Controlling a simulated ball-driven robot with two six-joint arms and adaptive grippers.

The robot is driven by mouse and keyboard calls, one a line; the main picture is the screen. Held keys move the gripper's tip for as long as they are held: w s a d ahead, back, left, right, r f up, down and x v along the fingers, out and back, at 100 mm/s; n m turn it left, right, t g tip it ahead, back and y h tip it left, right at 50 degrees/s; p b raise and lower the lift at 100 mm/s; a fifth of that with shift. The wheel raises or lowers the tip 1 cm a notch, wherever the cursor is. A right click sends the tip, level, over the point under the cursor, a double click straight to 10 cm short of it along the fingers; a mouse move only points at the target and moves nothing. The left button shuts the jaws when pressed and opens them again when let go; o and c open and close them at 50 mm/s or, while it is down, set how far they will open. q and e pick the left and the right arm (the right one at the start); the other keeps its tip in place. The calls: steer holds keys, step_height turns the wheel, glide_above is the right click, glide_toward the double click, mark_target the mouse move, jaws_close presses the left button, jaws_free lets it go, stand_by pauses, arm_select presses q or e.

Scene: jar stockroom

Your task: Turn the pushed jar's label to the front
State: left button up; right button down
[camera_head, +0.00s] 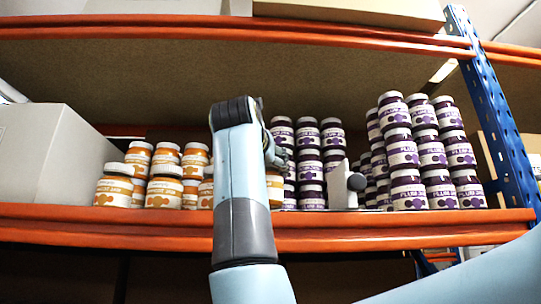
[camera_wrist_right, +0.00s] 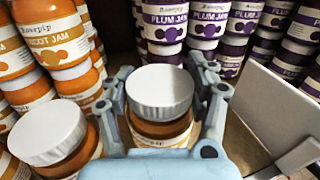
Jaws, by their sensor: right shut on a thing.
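A jar with a white lid and amber contents (camera_wrist_right: 160,95) stands between the fingers of my right gripper (camera_wrist_right: 164,72), in the middle of the right wrist view. The fingers are shut on its two sides. A strip of its white label with small lettering shows below the lid on the near side. My gripper's palm hides the rest, so I cannot tell exactly how far the label is turned. In the head view the right gripper (camera_head: 276,152) is at the shelf, partly behind my own arm; a little of an amber jar (camera_head: 275,190) shows beneath it. My left gripper is not in view.
Stacked apricot jars (camera_head: 163,187) stand to the left, one (camera_wrist_right: 50,145) close beside the held jar. Plum jam stacks (camera_head: 308,165) stand behind and further right (camera_head: 408,178). A pale upright panel (camera_head: 339,188) is close on the right. The orange shelf edge (camera_head: 120,231) runs in front.

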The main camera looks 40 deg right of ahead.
steer(key=shift+f+b, duration=0.65)
steer(key=shift+f, duration=0.3)
steer(key=shift+r+n+t+y, duration=0.15)
steer(key=shift+n+t+y, duration=0.35)
steer(key=shift+t, duration=0.1)
steer(key=shift+d+n+t+y, duration=0.1)
steer(key=shift+n+t+y, duration=0.6)
steer(key=shift+y, duration=0.1)
steer(key=shift+a, duration=0.2)
steer(key=shift+f, duration=0.3)
steer(key=shift+c, duration=1.2)
jaws_free()
steer(key=shift+f, duration=0.1)
